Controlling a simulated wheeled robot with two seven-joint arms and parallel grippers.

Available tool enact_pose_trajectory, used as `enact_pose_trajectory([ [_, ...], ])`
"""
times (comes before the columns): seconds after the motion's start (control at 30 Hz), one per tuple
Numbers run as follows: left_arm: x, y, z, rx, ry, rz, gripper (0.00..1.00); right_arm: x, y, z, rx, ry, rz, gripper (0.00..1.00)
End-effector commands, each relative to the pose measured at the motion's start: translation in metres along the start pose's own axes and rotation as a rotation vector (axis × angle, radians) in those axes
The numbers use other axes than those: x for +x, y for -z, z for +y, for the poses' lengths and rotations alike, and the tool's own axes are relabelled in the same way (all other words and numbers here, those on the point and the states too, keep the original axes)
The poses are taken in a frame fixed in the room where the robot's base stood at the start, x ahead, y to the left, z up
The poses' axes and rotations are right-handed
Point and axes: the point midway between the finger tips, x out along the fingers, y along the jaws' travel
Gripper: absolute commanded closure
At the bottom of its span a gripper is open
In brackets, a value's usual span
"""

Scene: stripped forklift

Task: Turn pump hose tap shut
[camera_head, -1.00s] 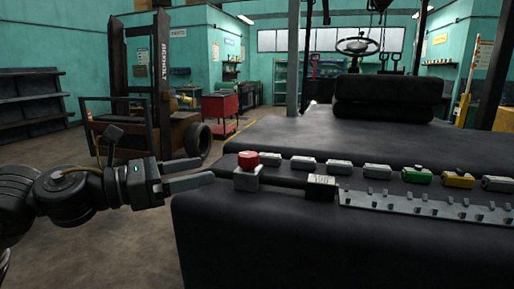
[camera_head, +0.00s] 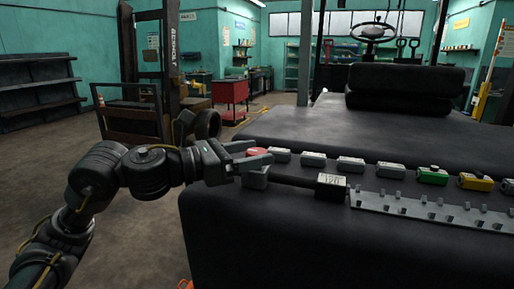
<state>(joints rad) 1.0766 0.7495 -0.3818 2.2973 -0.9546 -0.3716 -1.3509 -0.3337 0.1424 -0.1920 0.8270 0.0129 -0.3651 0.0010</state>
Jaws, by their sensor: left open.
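The tap has a red knob (camera_head: 257,152) on a grey block (camera_head: 256,180) at the left end of the black forklift body's front ledge. My left gripper (camera_head: 259,156) comes in from the left at the knob's height. Its two fingers are open, one on the far side of the red knob and one on the near side, so the knob shows between them. I cannot tell whether either finger touches it. The fingers partly hide the knob and the top of the block. My right gripper is not in view.
A row of small blocks runs right from the tap, several grey, one green (camera_head: 432,175) and one yellow (camera_head: 476,181). A small marked box (camera_head: 331,186) and a grey toothed rail (camera_head: 430,208) lie nearer. Open floor is at the left.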

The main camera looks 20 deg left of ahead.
Motion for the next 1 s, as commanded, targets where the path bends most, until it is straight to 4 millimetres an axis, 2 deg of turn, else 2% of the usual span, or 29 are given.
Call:
enact_pose_trajectory([
  [0.17, 0.0128, 0.0002, -0.0005, 0.0, 0.001, 0.001, 0.38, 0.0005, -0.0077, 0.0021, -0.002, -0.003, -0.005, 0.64],
  [0.47, 0.0143, 0.0007, -0.0003, 0.001, 0.0, 0.001, 0.39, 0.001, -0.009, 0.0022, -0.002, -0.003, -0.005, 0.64],
  [0.8, 0.0141, 0.0007, -0.0004, 0.001, 0.0, 0.001, 0.82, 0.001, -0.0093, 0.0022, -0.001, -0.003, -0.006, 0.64],
  [1.0, 0.014, 0.0019, 0.0, 0.0, 0.015, 0.001, 0.81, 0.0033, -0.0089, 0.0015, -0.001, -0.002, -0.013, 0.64],
])
